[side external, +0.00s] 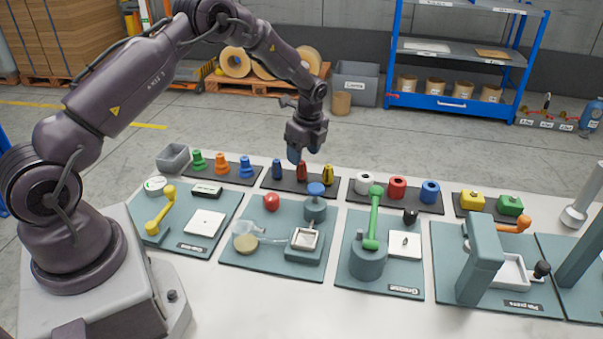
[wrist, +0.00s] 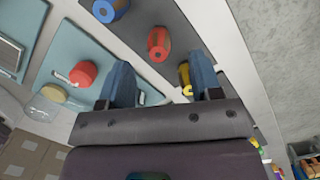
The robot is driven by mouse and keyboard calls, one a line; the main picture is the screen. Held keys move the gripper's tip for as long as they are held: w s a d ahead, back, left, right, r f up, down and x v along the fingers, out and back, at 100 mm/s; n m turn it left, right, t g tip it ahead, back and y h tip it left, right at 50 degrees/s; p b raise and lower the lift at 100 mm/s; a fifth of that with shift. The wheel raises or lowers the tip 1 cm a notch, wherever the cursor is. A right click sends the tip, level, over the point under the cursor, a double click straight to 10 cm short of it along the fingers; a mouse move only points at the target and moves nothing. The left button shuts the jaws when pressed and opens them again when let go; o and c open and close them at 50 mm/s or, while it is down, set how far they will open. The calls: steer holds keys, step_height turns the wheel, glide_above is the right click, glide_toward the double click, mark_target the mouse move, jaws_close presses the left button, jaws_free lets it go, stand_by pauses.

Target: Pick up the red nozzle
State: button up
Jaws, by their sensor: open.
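The red nozzle (side external: 301,171) stands upright on a dark tray, between a blue nozzle (side external: 277,169) and a yellow nozzle (side external: 327,175). In the wrist view the red nozzle (wrist: 159,43) lies just beyond the gap between my fingers, apart from both. My gripper (side external: 297,157) is open and empty, just above and behind the nozzle row. In the wrist view my gripper (wrist: 160,72) shows two blue fingers spread apart. The yellow nozzle (wrist: 185,77) is partly hidden by the right finger. The blue nozzle (wrist: 110,8) is at the top edge.
A blue-topped post (side external: 316,190) stands close to the tray's front. Green, orange and blue pieces (side external: 221,164) stand left; white, red and blue rings (side external: 397,188) stand right.

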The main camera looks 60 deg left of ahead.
mark_target(302, 163)
steer(key=f, duration=0.5)
steer(key=shift+s+a, duration=0.15)
steer(key=shift+a, duration=0.1)
steer(key=c, duration=1)
